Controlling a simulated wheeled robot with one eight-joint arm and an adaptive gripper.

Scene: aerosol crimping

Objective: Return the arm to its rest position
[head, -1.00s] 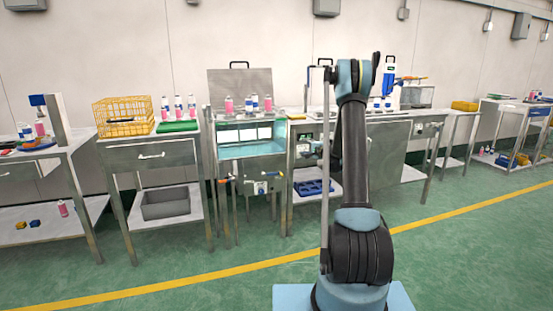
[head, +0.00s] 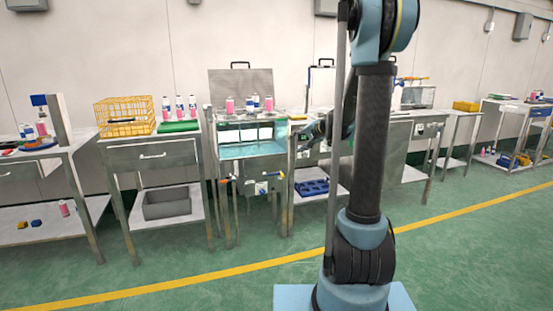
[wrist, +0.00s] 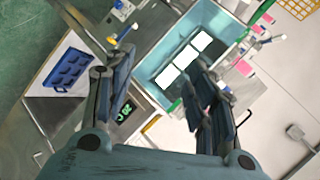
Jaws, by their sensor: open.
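My arm stands upright in the middle of the head view. Its forearm bends forward behind the upper link. My gripper (head: 308,131) shows as a dark shape left of the upper link, before the worktables, and its jaws are hard to make out there. In the wrist view my gripper (wrist: 164,58) is open, with its two fingers wide apart and nothing between them. Below it in that view lies the blue-lined basin (wrist: 158,74) with white panels.
A steel station with a blue-lined basin (head: 230,151) stands at the centre, with pink cans on top. A yellow wire basket (head: 122,117) is to its left. A blue tray (wrist: 67,71) sits on a lower shelf. The green floor before the tables (head: 190,262) is clear.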

